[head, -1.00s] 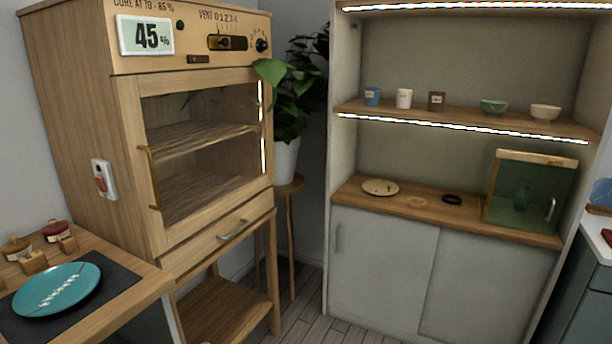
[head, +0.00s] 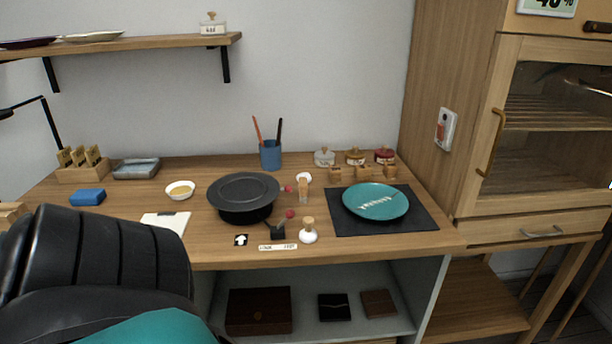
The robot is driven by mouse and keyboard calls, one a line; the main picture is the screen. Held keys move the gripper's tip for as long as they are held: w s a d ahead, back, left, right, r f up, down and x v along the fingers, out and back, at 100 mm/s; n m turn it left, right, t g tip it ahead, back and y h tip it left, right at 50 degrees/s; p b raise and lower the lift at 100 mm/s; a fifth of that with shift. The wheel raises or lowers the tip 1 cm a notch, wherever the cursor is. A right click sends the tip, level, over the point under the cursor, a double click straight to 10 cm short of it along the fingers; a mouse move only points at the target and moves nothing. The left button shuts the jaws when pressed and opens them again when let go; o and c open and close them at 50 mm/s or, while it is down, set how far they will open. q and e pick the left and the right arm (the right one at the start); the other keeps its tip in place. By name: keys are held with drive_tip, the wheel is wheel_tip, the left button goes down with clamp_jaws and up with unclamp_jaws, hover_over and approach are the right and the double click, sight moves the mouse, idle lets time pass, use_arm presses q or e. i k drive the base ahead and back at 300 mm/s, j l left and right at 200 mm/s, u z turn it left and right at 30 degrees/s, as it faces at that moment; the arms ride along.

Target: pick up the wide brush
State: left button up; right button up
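No brush is plainly recognisable as the wide one. A small tool with a pale head and a wooden handle (head: 303,188) is on the table, right of a black round wheel (head: 243,193). A short wooden-topped piece with a white rounded base (head: 308,231) stands near the table's front edge. A blue cup (head: 270,155) at the back holds two thin upright sticks, one orange and one dark; their tips are too small to identify. Neither of my grippers is in view.
The wooden table (head: 330,256) carries a teal plate (head: 375,202) on a dark mat (head: 425,219), a small white bowl (head: 180,190) and several lidded jars. A black ribbed form (head: 100,255) blocks the lower left. A wooden cabinet (head: 447,70) stands right.

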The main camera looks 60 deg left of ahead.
sight(303, 186)
drive_tip(key=u, duration=1.8)
drive_tip(key=k+j+z, duration=0.1)
drive_tip(key=z, duration=0.2)
